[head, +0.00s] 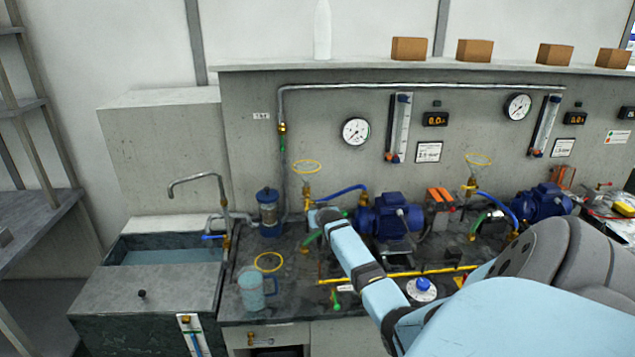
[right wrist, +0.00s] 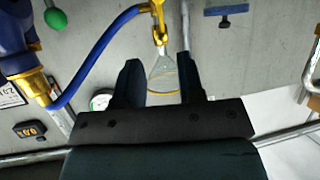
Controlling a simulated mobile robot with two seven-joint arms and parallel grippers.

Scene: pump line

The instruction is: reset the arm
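My right arm reaches in from the right in the head view, and its end (head: 325,214) is over the bench beside the left pump (head: 390,216). In the right wrist view, the two dark fingers of my right gripper (right wrist: 158,62) are spread. A clear funnel (right wrist: 161,75) with a yellow rim shows between them, with gaps on both sides; I see no grip on it. It is attached to a brass fitting (right wrist: 158,22) with a blue hose. A yellow-rimmed funnel (head: 306,168) also shows in the head view near the arm's end. My left gripper is out of view.
A clear jug (head: 253,290) of bluish liquid stands on the bench front, left of my arm. A sink (head: 165,257) with a tap is at the left. Pipes, gauges and blue hoses line the back panel (head: 250,125). A second pump (head: 542,203) stands at the right.

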